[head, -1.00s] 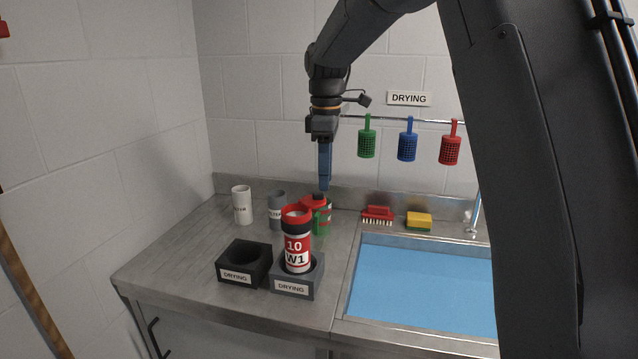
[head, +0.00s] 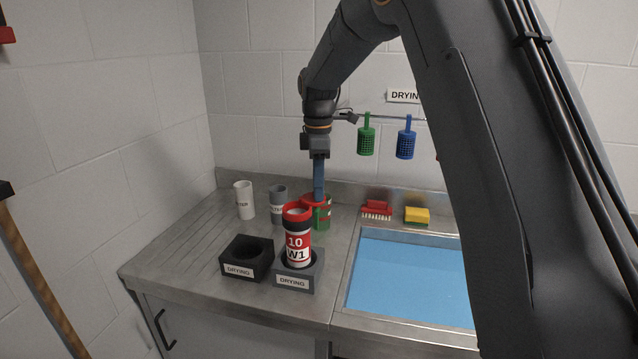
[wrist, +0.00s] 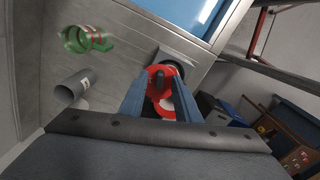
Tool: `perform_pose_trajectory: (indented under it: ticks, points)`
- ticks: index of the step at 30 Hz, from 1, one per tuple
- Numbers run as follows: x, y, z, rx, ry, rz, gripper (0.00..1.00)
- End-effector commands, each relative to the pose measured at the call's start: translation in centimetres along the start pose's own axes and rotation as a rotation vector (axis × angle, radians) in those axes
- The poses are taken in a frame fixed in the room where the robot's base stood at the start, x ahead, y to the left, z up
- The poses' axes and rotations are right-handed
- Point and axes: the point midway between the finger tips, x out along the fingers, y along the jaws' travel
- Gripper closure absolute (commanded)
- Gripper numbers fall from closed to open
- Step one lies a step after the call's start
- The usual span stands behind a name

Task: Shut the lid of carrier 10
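My gripper (head: 319,198) points down just behind the carrier, by the lid. In the wrist view its two blue fingers (wrist: 162,88) are apart, with the red lid (wrist: 156,71) showing between and beyond their tips. I cannot tell whether they touch it. The open mouth of the carrier shows pale below the lid.
A green-and-red carrier (head: 323,214) stands just behind. A white tube (head: 244,200) and a grey tube (head: 278,205) stand at back left. An empty black drying block (head: 247,258) is left of the carrier. The blue sink (head: 410,280), red brush (head: 377,209) and yellow sponge (head: 417,215) lie right.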

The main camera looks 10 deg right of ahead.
Motion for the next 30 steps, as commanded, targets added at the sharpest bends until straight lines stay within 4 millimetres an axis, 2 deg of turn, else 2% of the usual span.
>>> perform_pose_trajectory:
  ticks: [6, 11, 12, 22, 30]
  points:
    - [0.07, 0.01, -0.01, 0.000, 0.000, 0.000, 0.70]
    - [0.06, 0.01, -0.02, 0.000, 0.000, 0.000, 0.97]
    - [0.05, 0.01, -0.02, 0.000, 0.000, 0.000, 1.00]
    - [0.04, -0.13, -0.03, 0.025, 0.000, 0.000, 1.00]
    - [0.00, -0.78, -0.12, 0.168, 0.000, 0.001, 1.00]
